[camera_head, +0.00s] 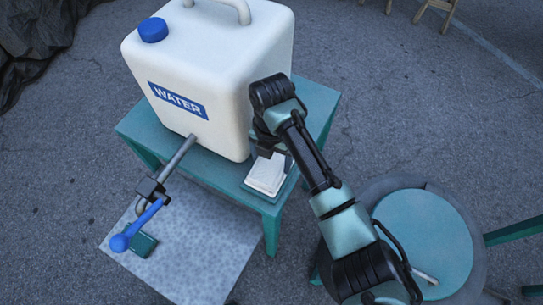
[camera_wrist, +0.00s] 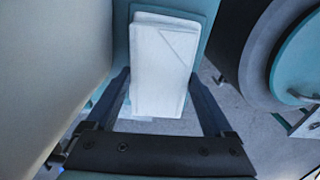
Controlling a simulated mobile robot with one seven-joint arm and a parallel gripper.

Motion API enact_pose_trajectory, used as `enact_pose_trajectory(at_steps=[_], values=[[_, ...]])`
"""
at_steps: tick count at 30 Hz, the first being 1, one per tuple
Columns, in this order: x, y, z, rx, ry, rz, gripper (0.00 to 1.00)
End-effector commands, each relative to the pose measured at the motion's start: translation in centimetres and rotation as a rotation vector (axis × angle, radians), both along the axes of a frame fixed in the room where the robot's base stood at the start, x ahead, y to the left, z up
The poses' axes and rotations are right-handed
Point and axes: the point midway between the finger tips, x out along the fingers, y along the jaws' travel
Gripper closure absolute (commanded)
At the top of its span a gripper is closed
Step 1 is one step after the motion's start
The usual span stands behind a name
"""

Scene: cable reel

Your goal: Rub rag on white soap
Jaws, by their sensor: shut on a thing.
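A white, flat, folded-looking slab, which looks like the rag (camera_wrist: 160,75), lies between the two fingers of my gripper (camera_wrist: 160,88). The fingers are on its left and right sides. A second white edge, perhaps the white soap (camera_wrist: 172,18), shows just behind it, mostly hidden. Both are over a teal dish (camera_wrist: 205,30). In the head view my gripper (camera_head: 271,150) reaches down to the table's front right corner, and the white stack (camera_head: 266,176) shows there. Whether rag and soap touch is unclear.
A large white water tank (camera_head: 205,70) stands on the teal table (camera_head: 325,100), close left of my gripper. Its tap (camera_head: 150,210) sticks out over a lower pale surface (camera_head: 190,265) with a small dark green block (camera_head: 143,245). A round teal-topped stool (camera_head: 425,240) stands right.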

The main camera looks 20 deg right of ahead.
Motion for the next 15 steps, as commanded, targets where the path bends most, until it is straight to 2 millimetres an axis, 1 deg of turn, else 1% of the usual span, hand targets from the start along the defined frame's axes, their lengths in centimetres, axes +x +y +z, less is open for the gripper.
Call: enact_pose_trajectory(at_steps=[1,15], values=[[0.0,0.0,0.9,0.0,-0.001,0.001,0.58],[0.1,0.0,4.8,-0.001,-0.003,0.001,0.58]])
